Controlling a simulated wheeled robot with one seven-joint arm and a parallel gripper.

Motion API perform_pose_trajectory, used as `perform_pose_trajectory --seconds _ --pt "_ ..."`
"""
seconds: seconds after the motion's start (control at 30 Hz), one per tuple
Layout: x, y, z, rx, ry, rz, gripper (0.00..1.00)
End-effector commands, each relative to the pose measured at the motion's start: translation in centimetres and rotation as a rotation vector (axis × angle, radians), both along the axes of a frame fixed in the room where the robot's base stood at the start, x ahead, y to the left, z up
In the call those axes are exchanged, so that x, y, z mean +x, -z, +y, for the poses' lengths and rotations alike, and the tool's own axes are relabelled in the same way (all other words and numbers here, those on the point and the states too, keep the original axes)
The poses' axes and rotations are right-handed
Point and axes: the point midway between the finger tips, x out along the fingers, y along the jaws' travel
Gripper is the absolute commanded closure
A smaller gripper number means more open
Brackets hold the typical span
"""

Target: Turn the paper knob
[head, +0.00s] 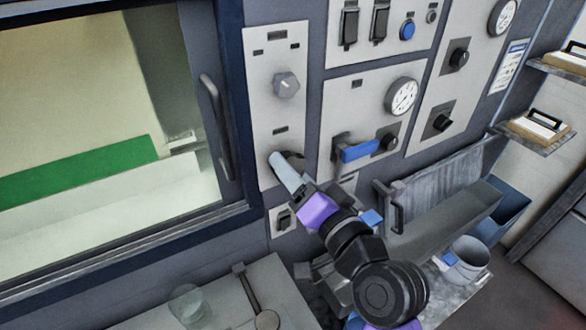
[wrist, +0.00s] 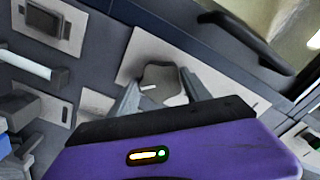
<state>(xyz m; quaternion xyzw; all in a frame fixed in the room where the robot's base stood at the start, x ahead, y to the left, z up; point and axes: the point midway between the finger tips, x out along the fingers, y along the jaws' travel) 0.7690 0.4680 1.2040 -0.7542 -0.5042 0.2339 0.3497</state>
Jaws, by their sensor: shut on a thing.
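A grey panel (head: 262,130) beside the window carries two knobs, one above the other. The upper grey knob (head: 286,85) is free. My gripper (head: 284,163) is at the lower knob, which my fingers mostly hide in the head view. In the wrist view the dark grey lower knob (wrist: 163,80), with a white pointer mark, sits between the two fingers of my gripper (wrist: 161,88), which are shut on it. The labels are too small to read, so I cannot tell by name which is the paper knob.
A blue lever handle (head: 361,151) sticks out right of my gripper, below a round gauge (head: 401,96). A window door handle (head: 216,126) is close on the left. Below are a grey table (head: 215,290) with a glass and a metal trough (head: 440,222).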

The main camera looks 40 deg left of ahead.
Motion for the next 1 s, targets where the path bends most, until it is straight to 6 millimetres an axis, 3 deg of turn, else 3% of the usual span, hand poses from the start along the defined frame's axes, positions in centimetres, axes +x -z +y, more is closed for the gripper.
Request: perform_pose_trajectory --seconds 0.4,0.43,0.53,0.87,1.0 --pt "0.1 0.0 -0.1 0.003 0.001 0.007 0.85" --pt "0.1 0.0 -0.1 0.002 0.001 0.006 0.40" --pt "0.1 0.0 -0.1 0.002 0.001 0.006 0.22" --pt "0.0 0.1 -0.2 0.002 0.001 0.006 0.22" --pt "-0.5 0.3 -1.4 0.003 0.002 0.005 0.22"
